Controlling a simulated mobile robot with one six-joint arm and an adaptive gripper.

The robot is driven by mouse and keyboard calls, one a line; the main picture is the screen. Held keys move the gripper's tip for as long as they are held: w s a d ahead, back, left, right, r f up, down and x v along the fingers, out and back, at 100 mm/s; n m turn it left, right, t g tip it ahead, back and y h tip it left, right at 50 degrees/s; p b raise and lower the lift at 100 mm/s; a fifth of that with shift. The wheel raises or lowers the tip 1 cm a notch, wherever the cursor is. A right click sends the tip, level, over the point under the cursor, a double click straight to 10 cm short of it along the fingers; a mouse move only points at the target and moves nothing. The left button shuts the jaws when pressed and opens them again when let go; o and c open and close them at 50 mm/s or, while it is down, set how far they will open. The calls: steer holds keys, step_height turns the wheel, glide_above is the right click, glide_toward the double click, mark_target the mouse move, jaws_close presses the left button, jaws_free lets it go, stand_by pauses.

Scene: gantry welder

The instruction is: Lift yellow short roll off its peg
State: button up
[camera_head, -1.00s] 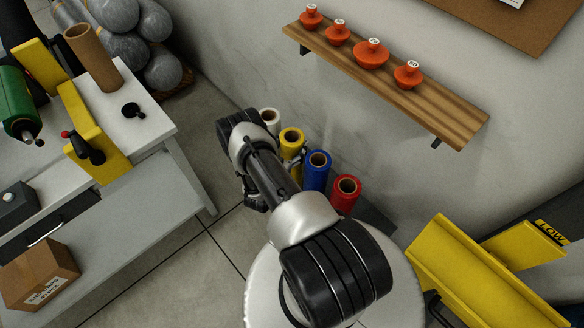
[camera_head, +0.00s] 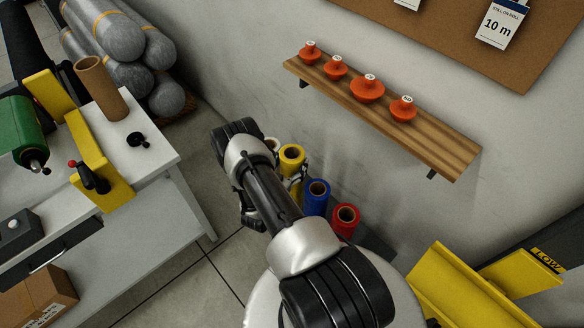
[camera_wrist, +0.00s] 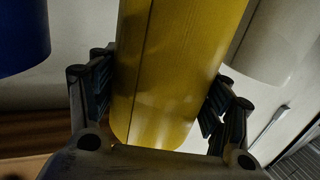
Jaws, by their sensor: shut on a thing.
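The yellow short roll (camera_head: 291,156) stands in the row of rolls by the wall, between the white roll (camera_head: 272,143) and the blue roll (camera_head: 317,196). In the wrist view the yellow roll (camera_wrist: 177,70) fills the space between the fingers, with pads against both sides. My gripper (camera_wrist: 158,100) is shut on it. In the head view my arm hides the roll's lower part and most of the gripper. The yellow roll's top is higher than the blue roll's. Its peg is hidden.
A red roll (camera_head: 345,219) stands right of the blue one. A wooden shelf (camera_head: 385,115) with several orange knobbed pieces juts from the wall above. A white table (camera_head: 150,160) stands left, and a yellow frame (camera_head: 465,290) at lower right. Floor between is clear.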

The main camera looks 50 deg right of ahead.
step_height(320, 180, up, 13)
steer(key=p, duration=0.3)
steer(key=shift+r, duration=0.15)
steer(key=shift+w, duration=0.15)
